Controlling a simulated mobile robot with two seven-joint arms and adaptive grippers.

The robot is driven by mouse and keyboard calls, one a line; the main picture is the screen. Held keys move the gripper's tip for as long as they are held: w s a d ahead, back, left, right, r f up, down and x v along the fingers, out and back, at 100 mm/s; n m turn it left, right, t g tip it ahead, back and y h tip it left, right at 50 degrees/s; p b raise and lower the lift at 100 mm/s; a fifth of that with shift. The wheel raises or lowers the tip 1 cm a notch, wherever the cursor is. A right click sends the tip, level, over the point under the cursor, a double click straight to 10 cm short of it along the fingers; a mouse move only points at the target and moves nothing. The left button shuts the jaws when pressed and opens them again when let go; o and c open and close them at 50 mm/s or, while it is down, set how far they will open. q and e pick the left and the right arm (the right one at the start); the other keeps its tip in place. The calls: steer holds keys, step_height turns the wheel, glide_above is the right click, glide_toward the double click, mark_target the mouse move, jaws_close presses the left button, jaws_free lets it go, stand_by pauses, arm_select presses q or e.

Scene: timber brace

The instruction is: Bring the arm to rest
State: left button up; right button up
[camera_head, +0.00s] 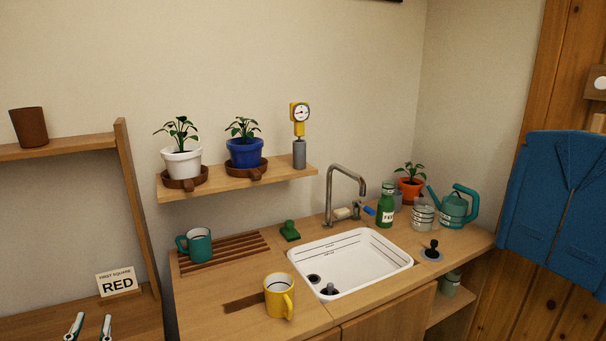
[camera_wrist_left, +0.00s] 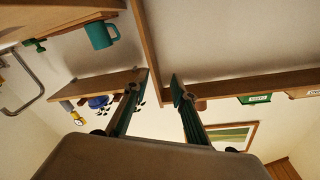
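The rest of the left arm is out of the head view. My right gripper shows in neither view.
A wooden post (camera_head: 137,205) stands close to the left gripper. The counter holds a teal mug (camera_head: 197,245), a yellow mug (camera_head: 279,296) and a white sink (camera_head: 372,258). A shelf (camera_head: 290,174) bears potted plants and a gauge (camera_head: 299,113). A framed picture (camera_wrist_left: 228,136) hangs beyond.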

arm_select(q)
steer(key=s+d+f+m+g+h, duration=0.2)
steer(key=s+d+f+m+g, duration=0.25)
steer(key=s+f, duration=0.4)
steer(key=s+d+f+m+g+h, duration=0.1)
steer(key=s+d+f+m+g, duration=0.25)
steer(key=s+f+g, duration=0.5)
steer(key=w+d+f+n+t+h+p, duration=0.1)
steer(key=d+f+t+h, duration=0.2)
steer(key=d+f, duration=0.3)
steer(key=w+d+f+n+t+h, duration=0.1)
steer(key=d+f+n+t+h, duration=0.1)
steer(key=d+f, duration=0.4)
steer(key=d+t+h, duration=0.1)
steer(key=d+h, duration=0.1)
steer(key=d, duration=0.3)
steer(key=shift+w+d+f+t+h+p, duration=0.2)
steer(key=shift+w+f+t+h+p, duration=0.15)
steer(key=shift+t+h, duration=0.05)
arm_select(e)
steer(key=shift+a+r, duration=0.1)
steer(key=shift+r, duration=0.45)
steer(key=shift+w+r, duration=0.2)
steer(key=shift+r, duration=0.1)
